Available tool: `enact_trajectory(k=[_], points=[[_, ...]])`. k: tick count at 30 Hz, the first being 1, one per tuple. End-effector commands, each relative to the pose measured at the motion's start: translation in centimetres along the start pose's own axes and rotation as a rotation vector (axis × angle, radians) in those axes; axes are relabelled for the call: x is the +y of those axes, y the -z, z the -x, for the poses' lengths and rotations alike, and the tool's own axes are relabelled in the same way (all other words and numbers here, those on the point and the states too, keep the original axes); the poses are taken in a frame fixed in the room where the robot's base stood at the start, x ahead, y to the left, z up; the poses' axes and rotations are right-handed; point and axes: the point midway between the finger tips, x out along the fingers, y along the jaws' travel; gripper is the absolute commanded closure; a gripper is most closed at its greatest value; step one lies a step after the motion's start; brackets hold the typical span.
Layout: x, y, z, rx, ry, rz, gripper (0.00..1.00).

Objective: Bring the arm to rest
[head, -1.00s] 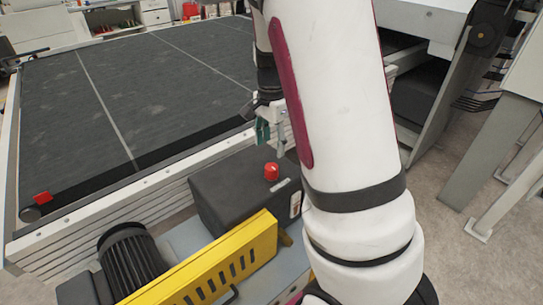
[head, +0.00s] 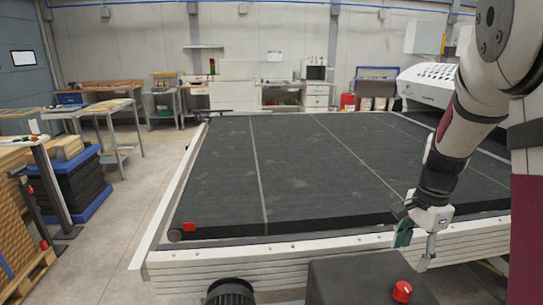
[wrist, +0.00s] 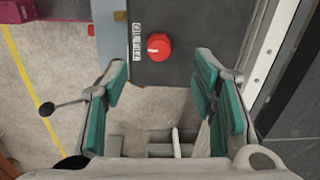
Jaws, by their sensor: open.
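My gripper (head: 416,243) hangs from my white arm at the right of the head view, pointing down near the front edge of the roller coater's dark bed (head: 300,170). Its green-padded fingers are spread wide with nothing between them; in the wrist view my gripper (wrist: 165,105) also shows open and empty. A red knob (head: 402,291) sits on a dark box (head: 350,280) just below my gripper. In the wrist view the red knob (wrist: 159,46) lies beyond the fingertips, apart from them.
A dark motor (head: 230,292) stands at the front. Workbenches (head: 100,108) and stacked dark panels (head: 80,190) are at the left. The floor between them and the bed is clear.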

Motion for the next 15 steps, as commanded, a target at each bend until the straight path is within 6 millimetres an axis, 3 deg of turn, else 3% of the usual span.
enact_trajectory(k=[8, 15], points=[[2.8, -7.0, 6.9, -0.022, 0.148, 0.408, 0.47], [7.1, -12.5, 11.6, 0.053, 0.258, 0.807, 0.47]])
